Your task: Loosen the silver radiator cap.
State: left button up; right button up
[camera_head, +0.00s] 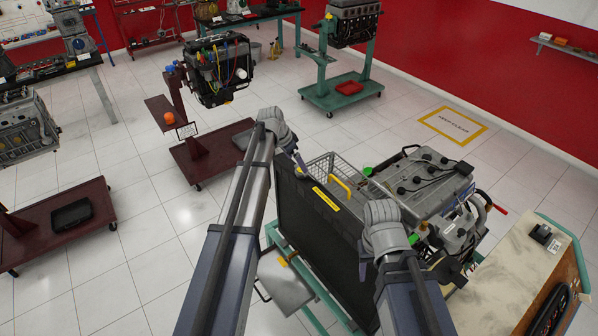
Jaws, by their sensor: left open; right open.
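The radiator (305,215) is a tall dark panel with yellow labels, standing upright at the front of the engine trainer in the middle of the view. My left gripper (299,164) is open at the radiator's upper left corner. A small yellow-marked spot shows right by its fingertips; I cannot tell whether this is the radiator cap. No clear silver cap can be made out; the gripper may hide it. My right gripper (380,228) is at the radiator's right end, beside the engine. Its fingers are largely hidden behind its wrist.
The engine (425,180), with a grey cover and green caps, stands just behind the radiator. A wire basket (333,168) and a yellow handle sit between them. A workbench (505,270) is at right. Other trainers stand on carts behind and at left.

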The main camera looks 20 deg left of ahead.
aim_at(299, 171)
pick_arm(q)
jog(key=b+x, duration=0.3)
jog(key=x, duration=0.1)
jog(key=shift+f, duration=0.25)
jog(key=shift+r, duration=0.1)
jog(key=shift+c, duration=0.2)
jog(key=c, duration=1)
